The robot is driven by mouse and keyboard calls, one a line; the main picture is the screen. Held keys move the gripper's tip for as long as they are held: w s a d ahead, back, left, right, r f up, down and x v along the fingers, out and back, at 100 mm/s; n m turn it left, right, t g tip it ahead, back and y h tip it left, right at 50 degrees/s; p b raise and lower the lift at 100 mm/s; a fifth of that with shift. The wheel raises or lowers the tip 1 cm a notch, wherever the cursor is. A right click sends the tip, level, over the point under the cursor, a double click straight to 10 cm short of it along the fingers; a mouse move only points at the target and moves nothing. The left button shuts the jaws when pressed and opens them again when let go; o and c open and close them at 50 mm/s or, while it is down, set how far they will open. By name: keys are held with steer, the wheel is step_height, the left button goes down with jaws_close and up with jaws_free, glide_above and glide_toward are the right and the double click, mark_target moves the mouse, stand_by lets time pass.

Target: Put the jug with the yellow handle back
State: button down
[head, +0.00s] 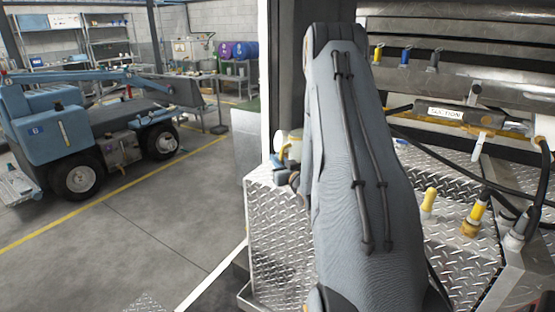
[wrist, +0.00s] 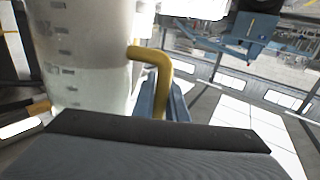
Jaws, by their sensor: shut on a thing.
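The jug (wrist: 85,60) is translucent white with dark measuring marks. It fills the left of the wrist view and leans slightly there. Its yellow handle (wrist: 158,70) curves out to the right and runs down between the blue fingers of my gripper (wrist: 165,103), which is shut on it. In the head view a small part of the jug (head: 293,138) shows left of my grey arm, above a diamond-plate surface, with my blue gripper (head: 281,166) beside it. My arm hides most of the jug there, and I cannot tell whether its base touches the plate.
The diamond-plate deck (head: 285,225) continues right of my arm. A yellow-capped fitting (head: 428,201), a yellow-and-brass fitting (head: 474,216) and black hoses stand there. A blue vehicle (head: 85,130) stands on the open floor at left.

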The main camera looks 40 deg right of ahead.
steer(key=shift+f, duration=0.1)
steer(key=c, duration=1.8)
jaws_free()
steer(key=shift+o, duration=0.2)
